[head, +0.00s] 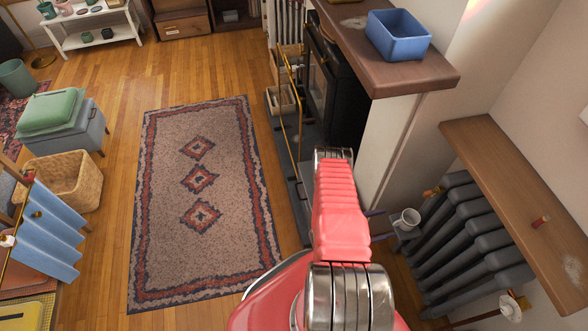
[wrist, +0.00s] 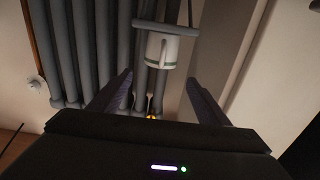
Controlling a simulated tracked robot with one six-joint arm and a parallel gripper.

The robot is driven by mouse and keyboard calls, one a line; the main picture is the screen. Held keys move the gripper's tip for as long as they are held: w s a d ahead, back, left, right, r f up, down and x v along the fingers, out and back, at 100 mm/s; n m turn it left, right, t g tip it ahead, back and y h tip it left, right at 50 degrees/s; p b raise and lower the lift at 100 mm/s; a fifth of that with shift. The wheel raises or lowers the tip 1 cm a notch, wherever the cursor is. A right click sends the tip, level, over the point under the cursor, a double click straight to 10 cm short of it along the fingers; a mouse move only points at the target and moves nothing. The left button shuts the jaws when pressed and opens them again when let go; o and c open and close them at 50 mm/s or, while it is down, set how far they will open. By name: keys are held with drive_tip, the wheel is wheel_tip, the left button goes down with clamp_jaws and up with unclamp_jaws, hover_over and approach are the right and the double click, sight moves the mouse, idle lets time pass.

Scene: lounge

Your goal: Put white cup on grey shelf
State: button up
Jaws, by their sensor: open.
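The white cup (head: 407,219) sits on a small dark grey ledge (head: 406,235) beside the radiator in the head view. In the wrist view the cup (wrist: 162,50) appears upside down against a grey slab (wrist: 166,28), ahead of my gripper. My gripper (wrist: 160,77) is open and empty. Its two fingers lie left and right of the cup in the picture, with the cup beyond the tips. In the head view my arm hides most of the gripper (head: 388,224); only parts of its fingers show, just left of the cup. I cannot tell whether another grey shelf is present.
A dark grey radiator (head: 470,235) stands right of the cup, under a wooden shelf (head: 520,205). A mantel (head: 385,60) with a blue bin (head: 398,35) rises behind my arm.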

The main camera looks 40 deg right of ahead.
drive_tip(key=w+d+r+n+t+y, duration=0.15)
drive_tip(key=w+r+t, duration=0.4)
drive_tip(key=w, duration=0.95)
drive_tip(key=w+d+r+n+t+y, duration=0.1)
drive_tip(key=w+d+r+t+y, duration=0.15)
drive_tip(key=w+r, duration=0.95)
drive_tip(key=w+a+r+n+t+y, duration=0.3)
drive_tip(key=w+a+r, duration=0.4)
drive_tip(key=w+r, duration=0.25)
drive_tip(key=w+a+r+n+t+y, duration=0.2)
drive_tip(key=w+a+r+t, duration=0.2)
drive_tip(key=w+a+r, duration=0.5)
drive_tip(key=w+a+r+n+t+y, duration=0.15)
drive_tip(key=a+r+n+y, duration=0.25)
drive_tip(key=a+r, duration=0.75)
drive_tip(key=s+a+r+n+y, duration=0.35)
drive_tip(key=s+a+r, duration=0.35)
drive_tip(key=a+r, duration=0.3)
drive_tip(key=s+a+r+n+g, duration=0.1)
drive_tip(key=s+a+n, duration=0.1)
drive_tip(key=s, duration=0.7)
drive_tip(key=s+a+r+n+g, duration=0.1)
drive_tip(key=s+a+n, duration=0.2)
drive_tip(key=s, duration=0.6)
drive_tip(key=s+a+r+n+g, duration=0.2)
drive_tip(key=s+a, duration=0.3)
drive_tip(key=s, duration=0.4)
drive_tip(key=shift+s+a+n, duration=0.2)
drive_tip(key=shift+a+n, duration=0.05)
drive_tip(key=shift+n, duration=0.05)
